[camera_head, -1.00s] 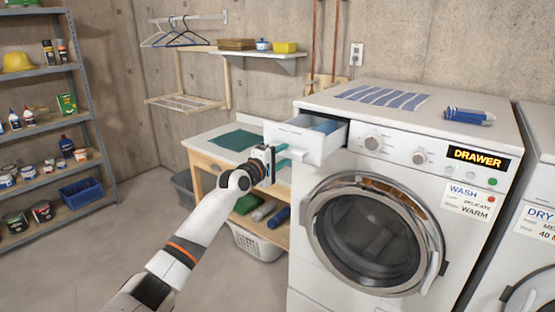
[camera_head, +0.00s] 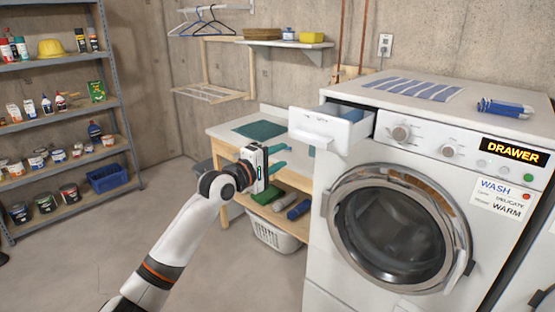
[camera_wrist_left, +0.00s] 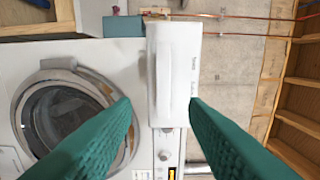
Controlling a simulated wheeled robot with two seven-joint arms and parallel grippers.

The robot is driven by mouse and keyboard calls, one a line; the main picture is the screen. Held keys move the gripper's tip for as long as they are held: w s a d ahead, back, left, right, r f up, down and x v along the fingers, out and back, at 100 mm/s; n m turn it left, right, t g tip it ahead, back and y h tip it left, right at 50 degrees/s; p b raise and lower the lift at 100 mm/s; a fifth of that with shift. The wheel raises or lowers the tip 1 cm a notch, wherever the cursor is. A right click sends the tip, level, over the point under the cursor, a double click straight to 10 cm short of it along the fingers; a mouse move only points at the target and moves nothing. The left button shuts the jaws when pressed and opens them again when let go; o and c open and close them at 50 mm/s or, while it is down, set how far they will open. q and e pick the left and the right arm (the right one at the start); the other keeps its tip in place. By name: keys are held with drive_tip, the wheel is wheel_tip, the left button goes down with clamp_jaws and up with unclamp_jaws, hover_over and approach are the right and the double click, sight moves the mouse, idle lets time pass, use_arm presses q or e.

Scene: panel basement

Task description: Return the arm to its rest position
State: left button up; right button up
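My left gripper (camera_head: 280,158) has green fingers and is in front of the washer's drawer, apart from it. In the left wrist view its two fingers (camera_wrist_left: 162,115) are spread wide with nothing between them. The detergent drawer (camera_head: 322,132) is pulled out of the white washing machine (camera_head: 318,220). The drawer also shows in the left wrist view (camera_wrist_left: 174,75), beyond the fingers. The washer's display reads DRAWER. My right gripper is not in view.
A wooden table (camera_head: 222,133) with a green mat stands behind my left arm, with a white basket (camera_head: 272,234) below. A metal shelf (camera_head: 121,110) stands at the left. A dryer (camera_head: 541,280) is at the right edge.

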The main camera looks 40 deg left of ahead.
use_arm(q)
drive_tip(key=shift+f, duration=0.1)
idle(0.3)
drive_tip(key=s+f+m+g+y, duration=0.1)
drive_tip(key=s+f+m+g, duration=0.15)
drive_tip(key=f, duration=1.55)
drive_tip(key=s+f+m+g+y, duration=0.15)
drive_tip(key=f+g, duration=0.25)
drive_tip(key=f, duration=1.4)
drive_tip(key=s+d+f+m+g, duration=0.2)
drive_tip(key=s+d+f+m, duration=0.1)
drive_tip(key=s+f, duration=0.55)
drive_tip(key=s+d+f+m+g, duration=0.2)
drive_tip(key=s+f, duration=0.3)
drive_tip(key=f, duration=0.7)
drive_tip(key=s+d+f+m+g, duration=0.2)
drive_tip(key=s+d+f, duration=0.3)
drive_tip(key=s, duration=0.7)
drive_tip(key=s+d+f+m+g+b, duration=0.1)
drive_tip(key=s+d+f+m, duration=0.4)
drive_tip(key=s, duration=0.7)
drive_tip(key=s+d+f+m+g, duration=0.3)
drive_tip(key=s+d+f, duration=0.2)
drive_tip(key=s+f, duration=0.3)
drive_tip(key=s+h, duration=0.1)
drive_tip(key=s, duration=0.3)
drive_tip(key=shift+d+m, duration=0.15)
drive_tip(key=shift+m, duration=0.15)
drive_tip(key=shift+g, duration=0.25)
